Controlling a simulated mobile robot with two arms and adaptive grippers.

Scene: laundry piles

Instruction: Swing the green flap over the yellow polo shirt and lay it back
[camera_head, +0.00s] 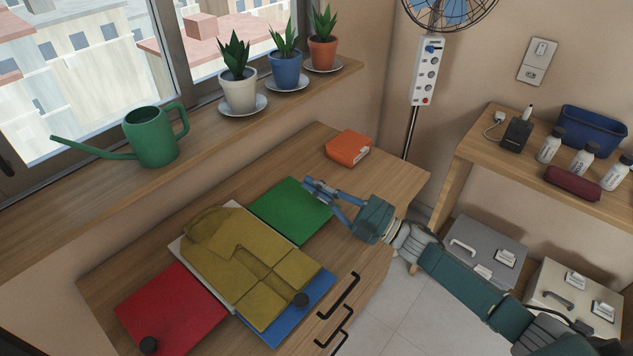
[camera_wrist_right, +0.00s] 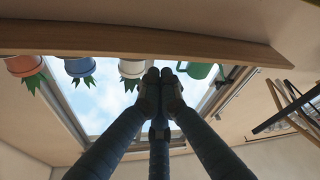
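The green flap (camera_head: 291,211) lies flat on the wooden dresser top, at the back right side of the folding board. The yellow polo shirt (camera_head: 235,257) lies partly folded over the board's white centre panel (camera_head: 177,247) and partly over the blue flap (camera_head: 296,318). A red flap (camera_head: 176,308) lies flat at the shirt's left. My right gripper (camera_head: 309,184) is at the green flap's far right corner; contact is unclear. In the right wrist view its fingertips (camera_wrist_right: 161,77) are together, with nothing visible between them. My left gripper is not in view.
The windowsill behind holds a green watering can (camera_head: 153,137) and potted plants (camera_head: 239,89).

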